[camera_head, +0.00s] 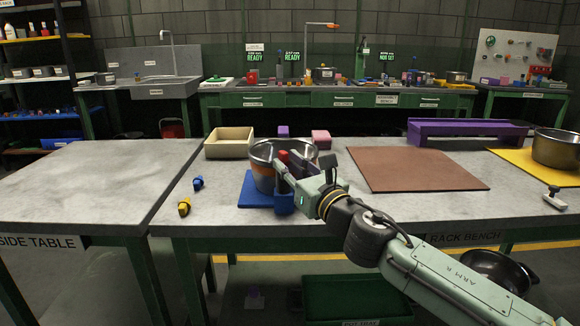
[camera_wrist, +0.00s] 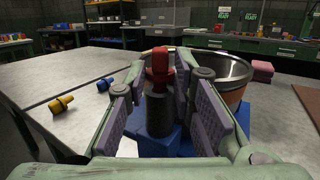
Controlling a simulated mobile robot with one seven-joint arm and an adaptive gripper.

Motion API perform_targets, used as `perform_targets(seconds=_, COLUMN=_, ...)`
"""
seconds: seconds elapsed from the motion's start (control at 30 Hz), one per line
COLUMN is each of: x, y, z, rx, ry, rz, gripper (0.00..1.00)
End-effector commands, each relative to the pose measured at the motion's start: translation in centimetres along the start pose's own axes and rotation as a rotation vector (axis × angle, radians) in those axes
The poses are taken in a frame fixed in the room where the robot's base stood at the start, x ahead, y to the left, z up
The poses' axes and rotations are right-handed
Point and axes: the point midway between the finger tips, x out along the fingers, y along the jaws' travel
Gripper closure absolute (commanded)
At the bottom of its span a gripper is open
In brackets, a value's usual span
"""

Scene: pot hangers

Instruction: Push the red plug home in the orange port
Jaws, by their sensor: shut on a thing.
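The red plug (camera_wrist: 160,62) stands upright between the two finger pads of my gripper (camera_wrist: 160,98) in the wrist view. A dark grey cylinder (camera_wrist: 157,115) shows directly below its red top, above a blue block (camera_wrist: 155,146). Whether the cylinder is part of the plug or of a socket I cannot tell. In the head view the red plug (camera_head: 283,156) shows at the tip of my gripper (camera_head: 283,168), in front of a steel pot. My gripper is shut on the plug. No orange port can be clearly made out; the plug's lower end is hidden.
The steel pot (camera_head: 262,150), its lower side orange-brown, stands close behind my gripper on a blue base (camera_head: 252,193). A yellow plug (camera_head: 184,207) and a blue plug (camera_head: 198,183) lie to the left. A cream bin (camera_head: 229,142) stands behind. A brown mat (camera_head: 415,169) lies right.

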Motion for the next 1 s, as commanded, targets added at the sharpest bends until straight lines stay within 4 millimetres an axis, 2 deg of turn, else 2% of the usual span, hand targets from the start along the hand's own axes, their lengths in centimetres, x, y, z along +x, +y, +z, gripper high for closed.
perform_targets(seconds=0.07, x=-0.1, y=0.0, z=-0.4, rx=0.001, ry=0.002, rz=0.000, gripper=0.92)
perform_targets(seconds=0.1, x=0.0, y=0.0, z=-0.3, rx=0.002, ry=0.002, rz=0.000, gripper=0.74)
perform_targets(seconds=0.4, x=0.0, y=0.0, z=-0.3, rx=0.003, ry=0.002, rz=-0.001, gripper=0.54)
perform_targets(seconds=0.77, x=-0.3, y=0.0, z=-0.2, rx=0.001, ry=0.002, rz=-0.001, gripper=0.54)
perform_targets(seconds=0.87, x=-1.3, y=-0.1, z=-0.2, rx=0.001, ry=0.001, rz=-0.003, gripper=0.54)
perform_targets(seconds=1.0, x=-3.9, y=-0.2, z=-0.2, rx=0.001, ry=0.002, rz=-0.005, gripper=0.54)
